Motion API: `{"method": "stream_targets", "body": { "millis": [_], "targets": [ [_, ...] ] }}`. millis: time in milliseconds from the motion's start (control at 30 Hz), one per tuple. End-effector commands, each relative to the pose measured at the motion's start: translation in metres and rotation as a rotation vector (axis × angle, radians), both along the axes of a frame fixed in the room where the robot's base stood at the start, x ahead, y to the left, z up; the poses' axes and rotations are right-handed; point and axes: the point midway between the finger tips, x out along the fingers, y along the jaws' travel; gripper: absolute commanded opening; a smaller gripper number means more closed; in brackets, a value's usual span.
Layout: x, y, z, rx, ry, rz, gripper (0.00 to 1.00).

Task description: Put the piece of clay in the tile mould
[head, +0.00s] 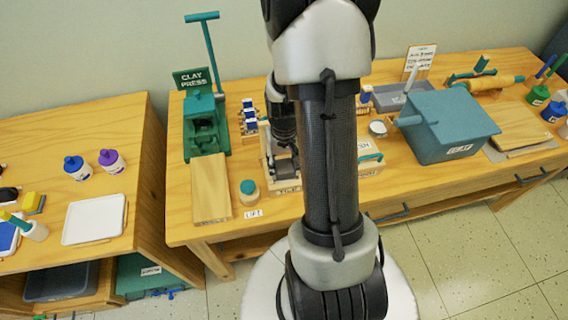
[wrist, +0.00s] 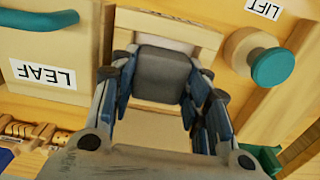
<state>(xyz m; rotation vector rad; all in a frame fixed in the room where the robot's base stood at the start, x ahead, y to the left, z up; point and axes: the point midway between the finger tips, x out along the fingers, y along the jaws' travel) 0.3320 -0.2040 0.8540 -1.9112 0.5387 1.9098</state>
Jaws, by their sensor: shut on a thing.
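The piece of clay (wrist: 165,75) is a dark grey block between the fingers of my gripper (wrist: 163,88) in the wrist view. My gripper is shut on it, one finger on each side. The pale wooden tile mould (wrist: 178,28) lies beneath, its frame showing beyond the clay and its tan floor nearer the camera. In the head view the mould's labelled front (head: 289,188) shows, with the clay (head: 286,166) just above or inside it. My arm covers part of the mould there. I cannot tell whether the clay touches the mould floor.
A wooden board marked LEAF with a teal handle (wrist: 42,75) lies beside the mould. A round teal-topped knob piece (head: 249,190) stands by the LIFT label. The clay press (head: 205,125) is to the left, a teal bin (head: 445,125) to the right.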

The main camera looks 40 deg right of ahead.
Motion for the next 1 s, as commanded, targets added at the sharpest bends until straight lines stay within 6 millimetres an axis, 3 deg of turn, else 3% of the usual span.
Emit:
{"method": "stream_targets", "body": {
  "millis": [233,267,600,1000],
  "targets": [
    [0.0002,-0.0001,0.0004,-0.001,-0.001,0.0,0.15],
    [0.0002,-0.0001,0.0004,-0.001,-0.001,0.0,0.43],
    [0.0002,-0.0001,0.0003,0.0,0.0,0.0,0.66],
    [0.0,0.0,0.0031,0.0,0.0,0.0,0.66]
  ]
}}
